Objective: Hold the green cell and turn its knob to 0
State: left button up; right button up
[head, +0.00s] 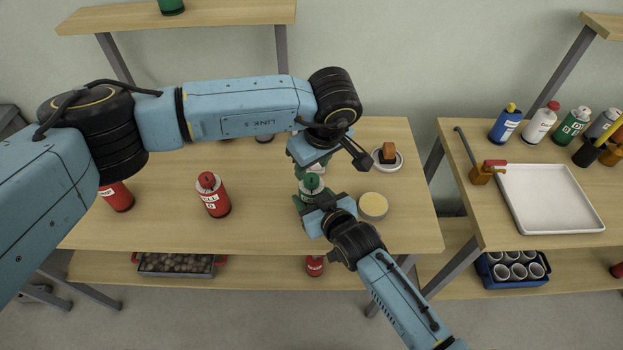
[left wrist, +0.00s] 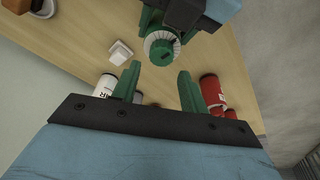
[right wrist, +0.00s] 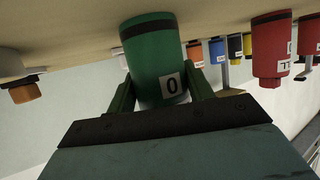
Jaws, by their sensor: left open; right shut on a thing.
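The green cell (right wrist: 152,50) stands on the table, and its label in the right wrist view reads 0. My right gripper (head: 312,201) is shut on its body from the front, with a finger on each side in the right wrist view. The cell's green knob (head: 311,181) is on top; in the left wrist view the knob (left wrist: 162,47) sits in a pale ring with tick marks. Its setting is too small to read. My left gripper (left wrist: 158,84) is open and empty above the cell, its fingertips pointing towards the knob and apart from it.
Red cells (head: 213,195) and (head: 117,196) stand left on the table. A side table holds a white tray (head: 550,198) and several bottles. The table's front left is clear.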

pick_arm(q)
jog(key=shift+v, duration=1)
pick_arm(e)
jog(key=shift+f, duration=0.1)
pick_arm(q)
jog(key=shift+w+a, duration=0.15)
jog(key=shift+w, duration=0.05)
pick_arm(e)
jog(key=o, duration=1.1)
jog(key=shift+s, duration=0.1)
